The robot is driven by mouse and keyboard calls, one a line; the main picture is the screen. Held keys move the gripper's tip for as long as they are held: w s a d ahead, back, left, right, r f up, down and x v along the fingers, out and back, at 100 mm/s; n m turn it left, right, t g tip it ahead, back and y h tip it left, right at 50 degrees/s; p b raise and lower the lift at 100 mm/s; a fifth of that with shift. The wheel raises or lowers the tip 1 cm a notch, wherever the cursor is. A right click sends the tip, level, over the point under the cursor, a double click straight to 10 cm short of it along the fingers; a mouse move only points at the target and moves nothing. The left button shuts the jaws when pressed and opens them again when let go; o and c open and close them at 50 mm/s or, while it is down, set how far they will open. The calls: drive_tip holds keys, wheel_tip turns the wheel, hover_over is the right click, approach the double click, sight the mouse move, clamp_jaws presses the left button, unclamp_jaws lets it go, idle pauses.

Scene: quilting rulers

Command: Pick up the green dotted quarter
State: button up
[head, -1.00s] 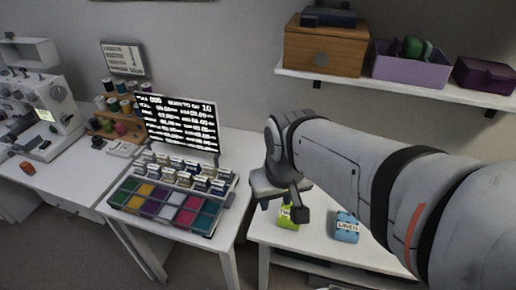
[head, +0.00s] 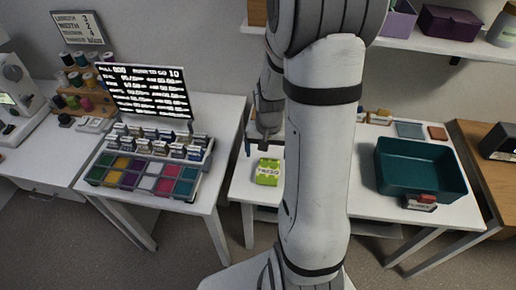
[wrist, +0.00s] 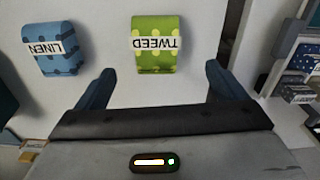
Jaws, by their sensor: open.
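The green dotted quarter (wrist: 155,58) is a folded green fabric bundle with pale dots and a white band reading "TWEED". It lies on the white table, and in the head view (head: 267,172) it sits just left of my arm. My gripper (wrist: 158,85) is open and empty in the wrist view, its two dark fingers spread wide on either side, with the green quarter centred ahead of the gap, apart from them. In the head view my gripper (head: 262,148) is just behind and above the green quarter, partly hidden by my arm.
A blue dotted bundle labelled "LINEN" (wrist: 56,48) lies left of the green one in the wrist view. A teal bin (head: 420,185) stands on the table's right. A colour tray (head: 145,178) and upright lit board (head: 146,92) occupy the left table. A shelf runs above.

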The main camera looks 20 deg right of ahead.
sight(269, 169)
drive_tip(key=shift+m, duration=0.5)
drive_tip(key=f, duration=0.1)
drive_tip(key=d+f, duration=0.2)
drive_tip(key=f, duration=0.1)
drive_tip(key=shift+w, duration=0.15)
wheel_tip(269, 169, down, 2)
drive_tip(key=shift+f, duration=0.2)
drive_tip(key=f, duration=0.2)
drive_tip(key=a+f, duration=0.1)
drive_tip(key=f, duration=0.1)
drive_tip(key=shift+f, duration=0.55)
drive_tip(key=shift+c, duration=0.2)
drive_tip(key=c, duration=1)
